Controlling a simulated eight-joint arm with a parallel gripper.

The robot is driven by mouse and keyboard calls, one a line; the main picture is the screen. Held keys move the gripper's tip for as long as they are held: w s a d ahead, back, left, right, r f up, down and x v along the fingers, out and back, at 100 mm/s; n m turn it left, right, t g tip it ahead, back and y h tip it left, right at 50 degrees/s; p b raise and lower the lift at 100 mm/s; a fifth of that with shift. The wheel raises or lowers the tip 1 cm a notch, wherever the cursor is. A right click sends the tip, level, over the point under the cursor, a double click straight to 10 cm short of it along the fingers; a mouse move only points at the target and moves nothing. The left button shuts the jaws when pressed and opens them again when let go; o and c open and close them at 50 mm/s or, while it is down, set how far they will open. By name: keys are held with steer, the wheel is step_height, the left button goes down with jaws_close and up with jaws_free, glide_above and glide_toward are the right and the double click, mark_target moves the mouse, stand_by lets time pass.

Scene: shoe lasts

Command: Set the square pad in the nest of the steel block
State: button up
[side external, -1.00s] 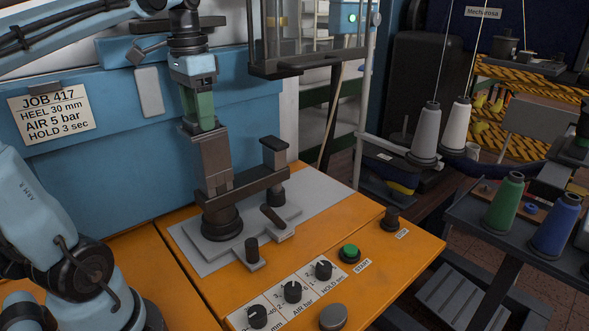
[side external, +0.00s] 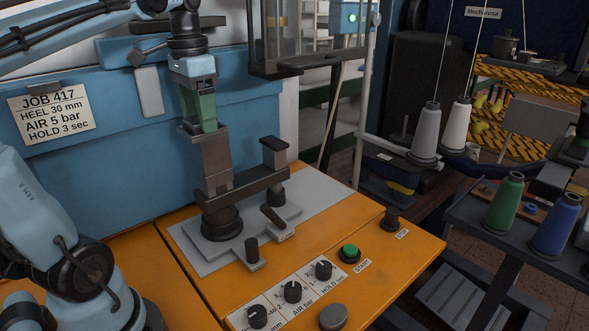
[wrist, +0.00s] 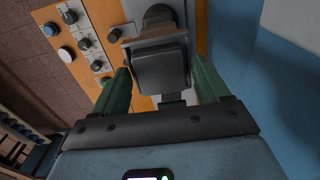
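My gripper (side external: 203,128), with green fingers, points down over the orange bench. In the side view this upright piece (side external: 215,152) reaches down from the fingertips to the dark steel block (side external: 240,187). The block stands on a round black foot (side external: 222,222). The nest and the pad's lower end are hidden, so I cannot tell how they meet.
A black-capped post (side external: 275,153) rises at the block's right end. A grey plate (side external: 315,195) lies beneath. Knobs (side external: 292,292), a green START button (side external: 349,251) and a STOP button (side external: 391,218) are in front. A hanging frame (side external: 300,65) is close on the right.

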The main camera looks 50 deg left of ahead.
steer(key=shift+o, duration=0.7)
step_height(320, 180, up, 12)
steer(key=shift+s, duration=0.15)
stand_by(0.4)
steer(key=d+f+t, duration=0.2)
steer(key=d+f, duration=0.3)
steer(key=f, duration=0.3)
steer(key=w+d+f+t, duration=0.1)
steer(key=d+f+t, duration=0.1)
steer(key=d+f, duration=0.3)
steer(key=w+d+f+t, duration=0.1)
steer(key=d+f+t, duration=0.2)
steer(key=f, duration=0.9)
steer(key=shift+w+d+f, duration=0.25)
steer(key=shift+d+f, duration=0.15)
steer(key=shift+d, duration=0.6)
